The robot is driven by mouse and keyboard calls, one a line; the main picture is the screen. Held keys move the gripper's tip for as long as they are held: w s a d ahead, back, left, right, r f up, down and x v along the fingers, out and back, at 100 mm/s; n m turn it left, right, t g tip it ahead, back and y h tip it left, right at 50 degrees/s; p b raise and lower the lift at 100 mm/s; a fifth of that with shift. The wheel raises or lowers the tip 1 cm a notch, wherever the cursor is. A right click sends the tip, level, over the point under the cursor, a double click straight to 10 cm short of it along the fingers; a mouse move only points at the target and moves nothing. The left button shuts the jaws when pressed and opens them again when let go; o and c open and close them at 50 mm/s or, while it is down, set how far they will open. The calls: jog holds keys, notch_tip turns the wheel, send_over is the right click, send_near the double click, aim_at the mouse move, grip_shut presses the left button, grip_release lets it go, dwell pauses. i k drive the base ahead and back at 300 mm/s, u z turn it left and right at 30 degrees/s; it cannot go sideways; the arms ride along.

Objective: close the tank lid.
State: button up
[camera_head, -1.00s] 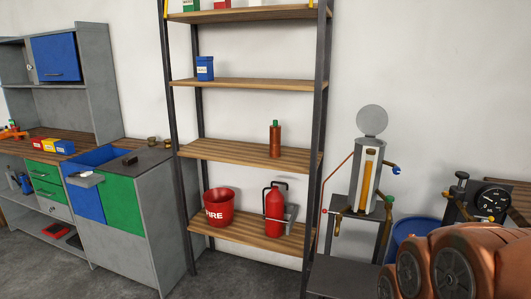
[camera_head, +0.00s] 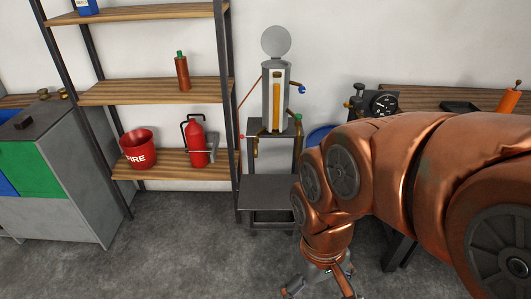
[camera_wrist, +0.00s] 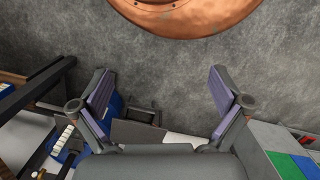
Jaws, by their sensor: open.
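The tank (camera_head: 268,100) is a grey upright cylinder-like body with an amber sight tube, standing on a small dark stand by the wall. Its round grey lid (camera_head: 276,42) stands up on edge above the tank top, so the tank is open. My gripper (camera_head: 318,286) is low in the head view, at the bottom edge, in front of and well below the tank and apart from it. The wrist view shows my gripper (camera_wrist: 160,76) with its two fingers spread and nothing between them, over bare floor. The tank is not clear in the wrist view.
A shelf rack (camera_head: 232,110) stands left of the tank, with a red fire bucket (camera_head: 138,150) and extinguisher (camera_head: 199,148) low down. A blue barrel (camera_head: 318,135) is right of the stand (camera_head: 268,190). A bench with a gauge (camera_head: 382,103) is farther right. Floor in front is clear.

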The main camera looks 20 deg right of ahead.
aim_at(277, 41)
jog(key=u, duration=0.7)
jog(key=i, duration=1.05)
jog(key=u, duration=0.5)
jog(key=i, duration=0.95)
jog(key=z, duration=0.3)
